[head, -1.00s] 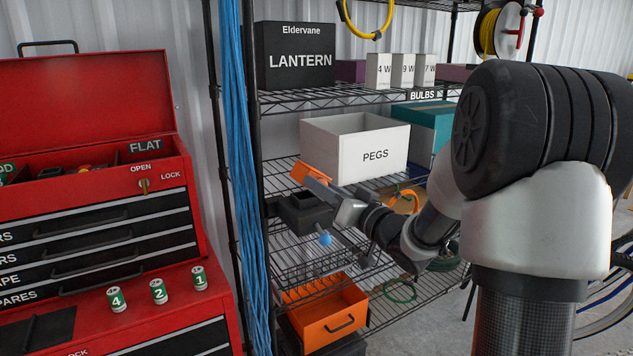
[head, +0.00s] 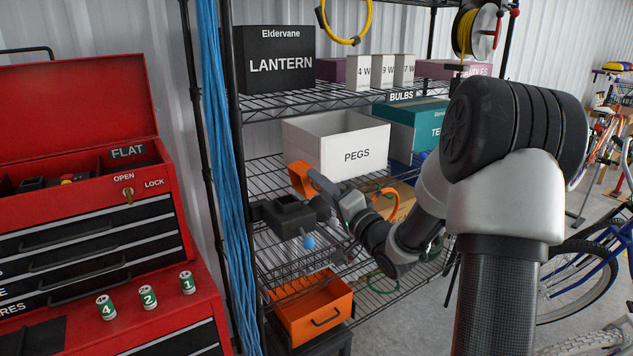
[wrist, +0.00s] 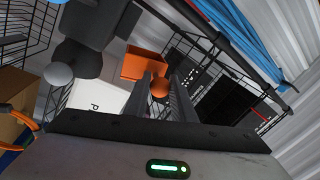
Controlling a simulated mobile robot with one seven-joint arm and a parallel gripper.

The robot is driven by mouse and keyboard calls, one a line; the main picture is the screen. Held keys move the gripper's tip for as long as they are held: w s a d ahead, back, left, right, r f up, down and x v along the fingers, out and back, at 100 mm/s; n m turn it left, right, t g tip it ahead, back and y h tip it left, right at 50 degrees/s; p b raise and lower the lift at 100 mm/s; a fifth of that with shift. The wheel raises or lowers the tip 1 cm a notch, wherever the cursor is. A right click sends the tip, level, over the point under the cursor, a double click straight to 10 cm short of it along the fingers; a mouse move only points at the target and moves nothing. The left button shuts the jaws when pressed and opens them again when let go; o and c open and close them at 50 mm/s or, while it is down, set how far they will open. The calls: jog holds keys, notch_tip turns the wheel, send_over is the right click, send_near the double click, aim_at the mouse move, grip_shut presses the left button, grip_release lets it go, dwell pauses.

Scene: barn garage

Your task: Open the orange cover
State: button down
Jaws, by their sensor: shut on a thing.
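The orange cover (head: 299,178) stands raised and steep above a dark box (head: 288,214) on the middle wire shelf, left of the white PEGS bin. In the wrist view the orange cover (wrist: 143,64) lies beyond the fingers, with a rounded orange knob (wrist: 160,88) between them. My gripper (head: 319,181) is at the cover's right side in the head view. In the wrist view my gripper (wrist: 162,92) is shut on the knob. The cover's hinge is hard to make out.
The PEGS bin (head: 312,139) stands close behind my gripper. A blue ball (head: 308,241) is just below it. An orange drawer (head: 313,312) sits lower on the rack. Blue cables (head: 218,170) hang at the rack's left post, beside the red tool chest (head: 85,205).

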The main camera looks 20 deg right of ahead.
jog(key=shift+d+f, duration=0.1)
dwell(0.4)
jog(key=c, duration=1.8)
grip_release()
jog(key=b+v, duration=0.1)
jog(key=v, duration=1.6)
jog(key=shift+s, duration=0.25)
jog(key=shift+f, duration=0.1)
